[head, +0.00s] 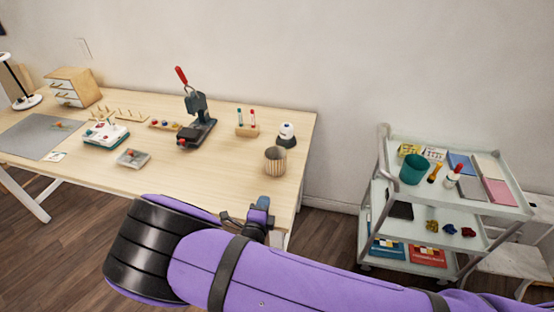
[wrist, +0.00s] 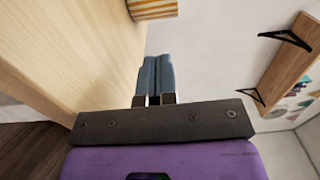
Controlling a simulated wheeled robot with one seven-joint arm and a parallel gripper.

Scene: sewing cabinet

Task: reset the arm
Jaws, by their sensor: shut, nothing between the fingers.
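My purple arm stretches across the bottom of the head view from the right. My gripper (head: 258,212) shows near the front right edge of the light wooden table (head: 140,173), in front of the striped cup (head: 275,161). In the wrist view, the two fingers of my gripper (wrist: 156,62) lie side by side, shut and empty. The striped cup also shows in the wrist view (wrist: 152,8), at the top edge, beyond the fingertips and apart from them. Part of the table is hidden behind my arm.
A loaded trolley (head: 510,208) stands at right. Wooden shelf (wrist: 290,60) hangs on the wall.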

